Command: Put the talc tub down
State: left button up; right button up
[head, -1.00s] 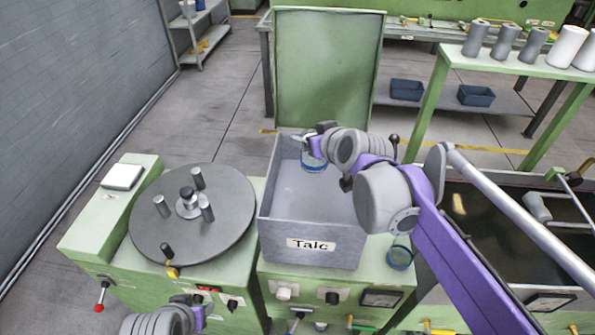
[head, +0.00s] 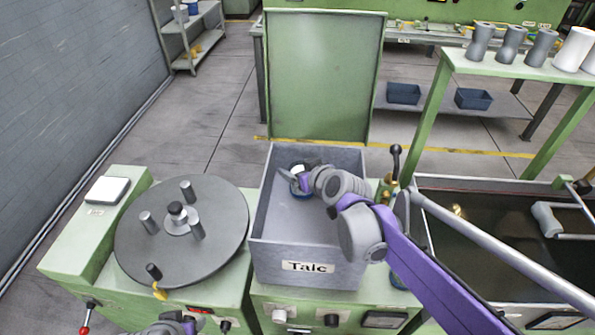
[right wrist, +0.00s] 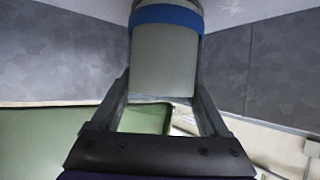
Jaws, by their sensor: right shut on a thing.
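The talc tub (head: 301,191), small and pale with a blue band, is inside the grey open box labelled Talc (head: 262,255). My right gripper (head: 300,179) is shut on it and reaches over the box's right wall. In the right wrist view the tub (right wrist: 165,55) is between the two fingers, its blue band at the top. The arm partly covers the tub in the head view. I cannot tell whether its base touches the box floor. Part of my left gripper (head: 182,324) shows at the bottom edge, too cropped to tell its jaws.
A round dark turntable (head: 218,248) with upright pegs stands left of the box. A tank of dark liquid (head: 475,240) is to the right. A green panel (head: 318,80) rises behind. The box floor around the tub looks clear.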

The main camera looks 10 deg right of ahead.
jog(key=shift+f, duration=0.25)
jog(key=shift+f, duration=0.2)
jog(key=o, duration=1.5)
pick_arm(q)
jog(key=shift+f, duration=0.1)
pick_arm(e)
jog(key=shift+r, duration=0.15)
jog(key=shift+s+r, duration=0.2)
jog(key=shift+r, duration=0.05)
pick_arm(q)
jog(key=w+r+t+p, duration=0.1)
jog(key=w+r+p, duration=0.3)
jog(key=r, duration=0.4)
jog(key=shift+p, duration=0.75)
pick_arm(e)
jog(key=shift+v, duration=5.8)
